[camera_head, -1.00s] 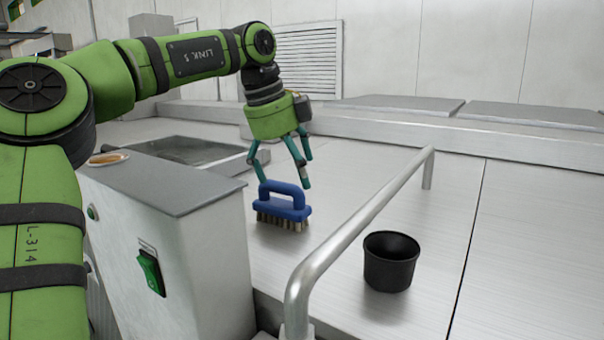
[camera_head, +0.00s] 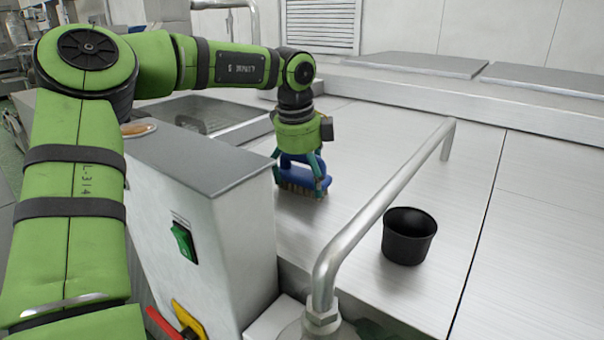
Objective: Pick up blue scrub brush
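The blue scrub brush (camera_head: 299,181) stands bristles down on the metal worktop, its handle up. My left gripper (camera_head: 298,171) has come down over it from above. Its teal fingers are spread, one on each side of the brush handle. I see no clear closing of the fingers on the handle, and the gripper body hides the handle's top. My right gripper is not in view.
A black cup (camera_head: 409,236) stands on the worktop to the right. A metal rail (camera_head: 385,205) runs between the cup and the brush. A metal cabinet with a green switch (camera_head: 184,241) stands at the front left. The worktop beyond the cup is clear.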

